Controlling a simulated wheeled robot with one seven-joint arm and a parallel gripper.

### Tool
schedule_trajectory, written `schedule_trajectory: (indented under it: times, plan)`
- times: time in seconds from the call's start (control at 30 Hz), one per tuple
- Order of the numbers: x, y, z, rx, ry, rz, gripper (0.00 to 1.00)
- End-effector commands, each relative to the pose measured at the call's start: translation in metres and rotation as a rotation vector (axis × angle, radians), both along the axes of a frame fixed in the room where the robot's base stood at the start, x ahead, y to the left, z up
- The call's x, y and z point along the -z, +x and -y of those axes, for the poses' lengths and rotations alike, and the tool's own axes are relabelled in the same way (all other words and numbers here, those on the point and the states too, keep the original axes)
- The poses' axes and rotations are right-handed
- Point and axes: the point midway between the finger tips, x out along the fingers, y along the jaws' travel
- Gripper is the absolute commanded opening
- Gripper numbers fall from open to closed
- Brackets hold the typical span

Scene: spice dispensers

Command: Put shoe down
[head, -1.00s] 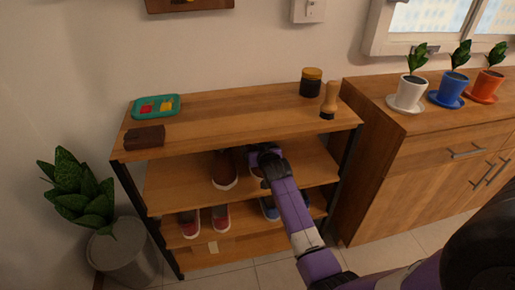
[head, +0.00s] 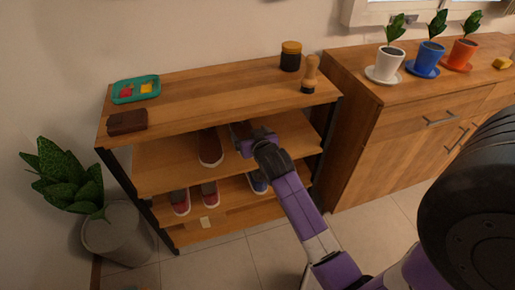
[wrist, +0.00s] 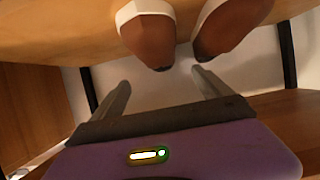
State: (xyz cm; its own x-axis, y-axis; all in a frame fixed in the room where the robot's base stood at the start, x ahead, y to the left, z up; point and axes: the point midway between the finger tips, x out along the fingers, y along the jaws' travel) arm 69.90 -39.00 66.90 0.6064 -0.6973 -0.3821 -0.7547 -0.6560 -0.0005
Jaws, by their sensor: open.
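A brown shoe with a pale sole (head: 210,148) rests on the middle shelf of the wooden shoe rack (head: 165,170). A second brown shoe (head: 237,131) is beside it to the right, mostly hidden behind my gripper (head: 246,143). In the wrist view the two brown shoes (wrist: 150,40) (wrist: 228,27) lie side by side just beyond the fingertips. My gripper (wrist: 160,78) is open, with nothing between its fingers, and appears apart from both shoes.
Red shoes (head: 210,194) and a blue shoe (head: 258,184) are on the lower shelf. The rack top holds a teal tray (head: 136,90), a brown box (head: 127,122), a jar (head: 291,56) and a wooden-handled tool (head: 310,75). A cabinet (head: 370,130) stands close on the right.

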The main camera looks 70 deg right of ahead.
Motion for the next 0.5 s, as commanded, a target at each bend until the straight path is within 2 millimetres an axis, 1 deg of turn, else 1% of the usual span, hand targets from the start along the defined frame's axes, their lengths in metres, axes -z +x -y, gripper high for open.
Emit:
schedule_trajectory:
  times: [0.07, 0.13, 0.17, 0.23, 0.27, 0.37, 0.4, 0.47, 0.5]
  plan:
    - [0.000, -0.001, -0.002, -0.001, 0.000, 0.000, 0.88]
    - [0.003, -0.002, -0.007, -0.012, -0.001, -0.003, 0.88]
    - [0.005, -0.002, -0.013, -0.021, -0.002, -0.005, 0.88]
    - [0.012, -0.005, -0.032, -0.056, -0.009, -0.010, 0.88]
    - [0.015, -0.007, -0.043, -0.078, -0.013, -0.012, 0.88]
    - [0.027, -0.019, -0.091, -0.168, -0.030, -0.018, 0.88]
    - [0.030, -0.026, -0.112, -0.209, -0.039, -0.018, 0.88]
    - [0.033, -0.036, -0.143, -0.270, -0.047, -0.016, 0.88]
    - [0.033, -0.044, -0.163, -0.310, -0.054, -0.013, 0.88]
